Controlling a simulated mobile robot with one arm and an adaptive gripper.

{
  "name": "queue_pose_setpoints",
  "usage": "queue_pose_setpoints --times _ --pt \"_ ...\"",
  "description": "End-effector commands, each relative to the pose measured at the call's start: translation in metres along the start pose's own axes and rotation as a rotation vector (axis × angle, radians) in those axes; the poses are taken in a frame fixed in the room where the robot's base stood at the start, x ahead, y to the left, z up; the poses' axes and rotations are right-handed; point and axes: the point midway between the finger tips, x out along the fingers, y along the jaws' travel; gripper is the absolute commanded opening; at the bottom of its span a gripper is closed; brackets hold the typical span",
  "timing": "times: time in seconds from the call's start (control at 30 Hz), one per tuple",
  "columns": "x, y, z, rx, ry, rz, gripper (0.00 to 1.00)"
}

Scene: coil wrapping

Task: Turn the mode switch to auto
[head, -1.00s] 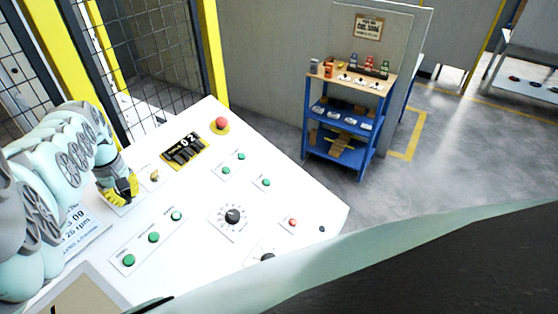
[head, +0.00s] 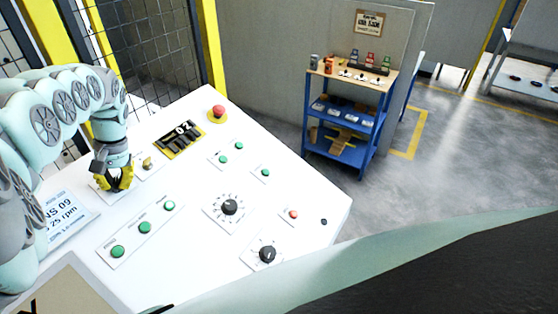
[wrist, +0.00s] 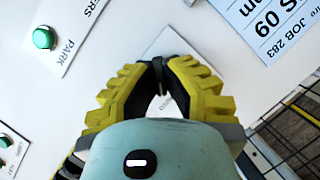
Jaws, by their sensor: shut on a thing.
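My gripper (head: 113,180) points down onto the left part of the white control panel (head: 190,185). In the wrist view, its yellow-and-black fingers (wrist: 159,74) are closed together over a small white label plate (wrist: 176,42). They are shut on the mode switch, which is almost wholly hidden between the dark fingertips. I cannot tell which way the switch points, and the plate's lettering is mostly covered.
A brass-coloured key switch (head: 148,163) sits just right of my gripper. Green buttons (head: 145,227), two black dials (head: 229,207) and a red emergency stop (head: 218,113) are on the panel. A job card (head: 62,213) lies left. A blue shelf cart (head: 345,115) stands beyond.

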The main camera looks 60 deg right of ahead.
Motion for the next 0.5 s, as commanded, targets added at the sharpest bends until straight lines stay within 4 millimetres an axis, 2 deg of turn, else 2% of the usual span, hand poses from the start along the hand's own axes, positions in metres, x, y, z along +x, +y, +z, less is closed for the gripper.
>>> queue_pose_setpoints --times 0.5 --pt "0.0000 -0.0007 -0.0016 0.077 0.007 -0.035 0.00"
